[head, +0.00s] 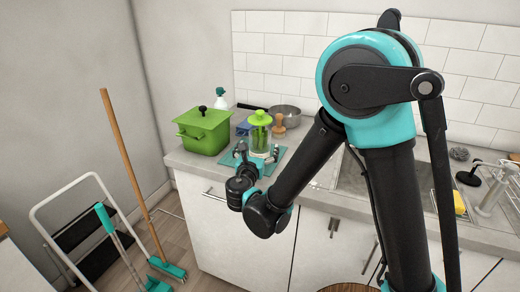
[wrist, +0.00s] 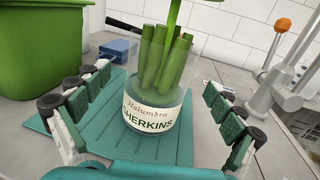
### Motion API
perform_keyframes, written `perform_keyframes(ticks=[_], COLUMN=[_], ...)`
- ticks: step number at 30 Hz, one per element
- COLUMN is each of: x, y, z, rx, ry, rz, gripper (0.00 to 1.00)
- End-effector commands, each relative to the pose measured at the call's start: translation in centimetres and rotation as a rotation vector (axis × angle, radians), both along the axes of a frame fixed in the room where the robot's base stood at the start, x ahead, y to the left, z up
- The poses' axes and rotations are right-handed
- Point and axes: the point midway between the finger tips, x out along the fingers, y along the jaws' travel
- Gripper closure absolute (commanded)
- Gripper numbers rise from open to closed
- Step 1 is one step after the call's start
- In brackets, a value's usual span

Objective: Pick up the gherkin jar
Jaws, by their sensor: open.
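The gherkin jar (wrist: 155,110) is clear glass with a cream label and upright green gherkins inside. It stands on a teal ribbed mat (wrist: 184,151) on the counter. In the head view the jar (head: 259,141) shows a bright green top, and its lower part is partly hidden by my gripper. My gripper (head: 256,157) is in front of the jar. In the wrist view my gripper (wrist: 155,105) is open, with one padded finger to the left of the jar and one to the right. Gaps show between both fingers and the glass.
A green lidded pot (head: 203,130) stands close on the left. A blue box (wrist: 117,50) is behind the jar. A wooden-handled brush (head: 278,127) and a grey pan (head: 286,115) stand behind to the right. The sink (head: 365,178) lies further right.

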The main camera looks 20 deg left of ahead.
Motion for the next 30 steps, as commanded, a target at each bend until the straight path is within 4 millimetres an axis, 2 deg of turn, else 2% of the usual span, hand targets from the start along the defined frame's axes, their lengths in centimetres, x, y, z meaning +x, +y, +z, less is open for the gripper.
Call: perform_keyframes(ticks=[3,6,12,30], x=[1.9,2.7,2.8,2.7], y=[0.3,0.3,0.4,0.4], z=[0.0,0.0,0.0,0.0], rx=[0.000,0.000,0.000,0.000], ry=[0.000,0.000,0.000,0.000], rz=[-0.003,-0.002,0.000,0.000], gripper=[0.06,0.06,0.06,0.79])
